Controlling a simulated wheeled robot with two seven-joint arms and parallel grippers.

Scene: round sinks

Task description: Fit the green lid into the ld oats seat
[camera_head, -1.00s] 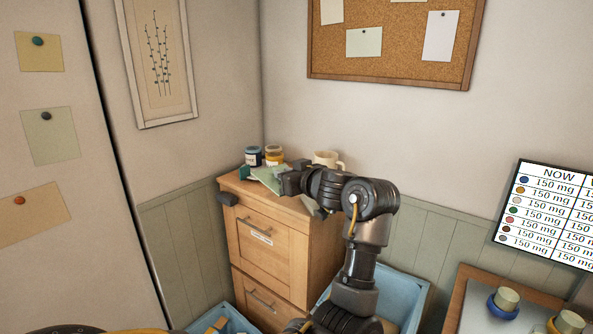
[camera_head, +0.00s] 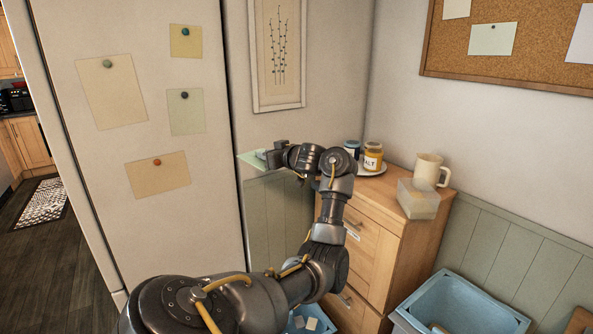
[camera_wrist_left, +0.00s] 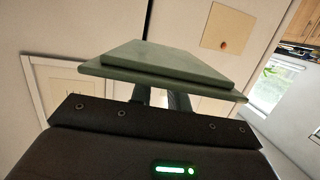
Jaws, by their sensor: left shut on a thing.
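My left gripper (camera_head: 268,157) is shut on the green lid (camera_head: 248,160), a flat pale green plate. It holds the lid in the air to the left of the wooden cabinet, in front of the wall panelling. In the left wrist view the lid (camera_wrist_left: 165,68) fills the space beyond the fingers; it is square with a stepped edge, and the fingers grip its underside. A clear box (camera_head: 418,198) with pale contents stands on the cabinet top, apart from the lid. I see no seat marked oats. My right gripper is not in view.
A blue bin (camera_head: 460,305) stands at the lower right. A tall pale door (camera_head: 130,220) is at left.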

